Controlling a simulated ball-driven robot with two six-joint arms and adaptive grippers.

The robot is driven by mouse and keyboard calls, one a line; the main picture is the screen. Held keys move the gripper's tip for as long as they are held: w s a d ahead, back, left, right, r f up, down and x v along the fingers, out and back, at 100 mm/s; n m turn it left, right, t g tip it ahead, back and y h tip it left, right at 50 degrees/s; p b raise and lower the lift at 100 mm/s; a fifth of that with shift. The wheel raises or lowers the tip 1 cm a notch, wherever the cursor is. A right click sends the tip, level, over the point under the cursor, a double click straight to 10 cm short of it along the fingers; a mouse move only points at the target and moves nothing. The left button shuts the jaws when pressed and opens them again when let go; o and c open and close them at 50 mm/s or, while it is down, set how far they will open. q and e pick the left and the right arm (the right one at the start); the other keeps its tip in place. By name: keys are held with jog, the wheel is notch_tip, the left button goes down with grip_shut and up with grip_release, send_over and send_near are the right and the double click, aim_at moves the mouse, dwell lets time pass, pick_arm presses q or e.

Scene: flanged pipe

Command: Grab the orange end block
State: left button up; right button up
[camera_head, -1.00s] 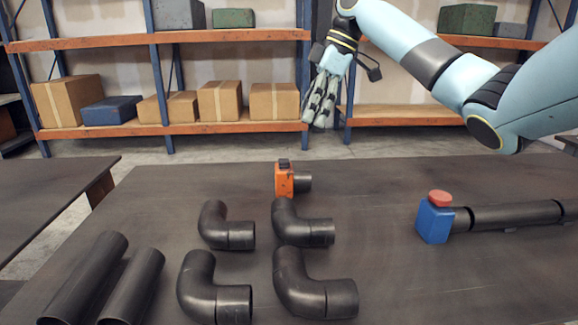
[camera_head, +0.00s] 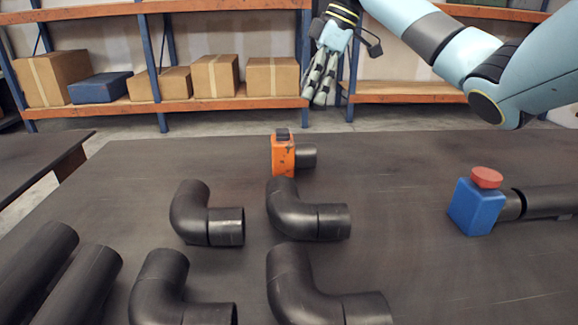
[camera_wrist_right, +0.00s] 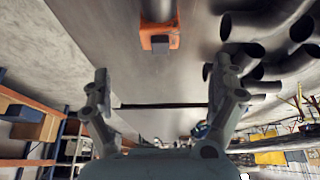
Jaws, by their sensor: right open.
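The orange end block (camera_head: 283,156) stands upright near the far edge of the dark table (camera_head: 390,180), with a dark cap on top and a short dark pipe stub on its right side. It also shows in the right wrist view (camera_wrist_right: 159,36), at the top and ahead of the fingers. My right gripper (camera_head: 318,98) hangs above and beyond the table's far edge, apart from the block. In the right wrist view my right gripper (camera_wrist_right: 168,84) has its two fingers spread wide with nothing between them. My left gripper is not in view.
Several black elbow pipes (camera_head: 310,215) lie in front of the orange block. Straight pipes (camera_head: 80,285) lie at front left. A blue block with a red cap (camera_head: 477,205) joins a pipe at right. Shelves with boxes (camera_head: 272,76) stand behind. The table between the orange and blue blocks is clear.

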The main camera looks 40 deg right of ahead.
aim_at(290, 138)
jog(key=b+x, duration=0.1)
jog(key=x, duration=0.5)
jog(key=b+x, duration=0.1)
jog(key=x, duration=0.6)
jog(key=shift+s+d+f, duration=0.15)
jog(key=shift+d+f, duration=0.05)
jog(key=shift+f, duration=0.1)
jog(key=shift+c, duration=0.4)
jog(key=c, duration=1.6)
jog(key=shift+r, duration=0.15)
jog(key=shift+c, duration=0.5)
